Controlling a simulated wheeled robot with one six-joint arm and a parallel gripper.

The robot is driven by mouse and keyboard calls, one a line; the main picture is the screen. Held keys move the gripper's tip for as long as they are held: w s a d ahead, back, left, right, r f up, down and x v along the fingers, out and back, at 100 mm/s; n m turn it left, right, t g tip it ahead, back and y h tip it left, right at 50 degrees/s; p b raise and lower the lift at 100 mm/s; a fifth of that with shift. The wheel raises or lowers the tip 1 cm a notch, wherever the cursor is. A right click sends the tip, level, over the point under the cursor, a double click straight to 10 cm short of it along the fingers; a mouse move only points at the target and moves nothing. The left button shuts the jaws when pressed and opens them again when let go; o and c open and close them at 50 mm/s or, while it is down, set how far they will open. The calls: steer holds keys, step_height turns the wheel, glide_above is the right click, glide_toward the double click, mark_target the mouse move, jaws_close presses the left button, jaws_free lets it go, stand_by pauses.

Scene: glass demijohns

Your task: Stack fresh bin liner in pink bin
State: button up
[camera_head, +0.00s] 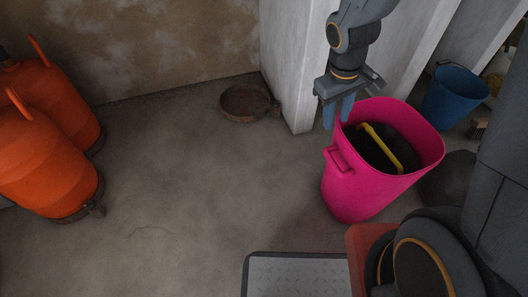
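The pink bin (352,196) stands upright on the floor right of centre, its mouth open towards me and a handle on its near left side. Dark material (366,150), possibly a liner, fills its inside, with a yellow strip (382,148) running across it. I cannot tell whether the strip is part of a liner. My gripper (337,119) points down at the bin's back left rim. Its two blue fingers are apart, with nothing seen held between them. Whether they touch the rim is unclear.
A blue bucket (455,95) stands behind the bin at right, near white wall fins (290,70). A rusty round pan (246,103) lies on the floor by the back wall. Orange gas cylinders (45,165) stand at left. The middle floor is clear.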

steer(key=s+a+r+n+y, duration=0.1)
steer(key=s+a+r, duration=0.2)
steer(key=s+a, duration=0.6)
steer(key=s+a+r+g+y, duration=0.1)
steer(key=s+a+r, duration=0.3)
steer(key=s+a, duration=0.5)
steer(key=shift+s+a+r+n, duration=0.25)
steer(key=shift+s+a+n, duration=0.15)
steer(key=shift+s, duration=0.1)
steer(key=d+r+m+p, duration=0.3)
steer(key=d+r+p, duration=0.7)
steer(key=r+p, duration=0.3)
steer(key=d+r+m+p, duration=0.4)
steer(key=d+r+p, duration=0.7)
steer(key=r+p, duration=0.3)
steer(key=shift+r+h+p, duration=0.25)
steer(key=shift+h+p, duration=0.05)
steer(key=shift+p, duration=0.2)
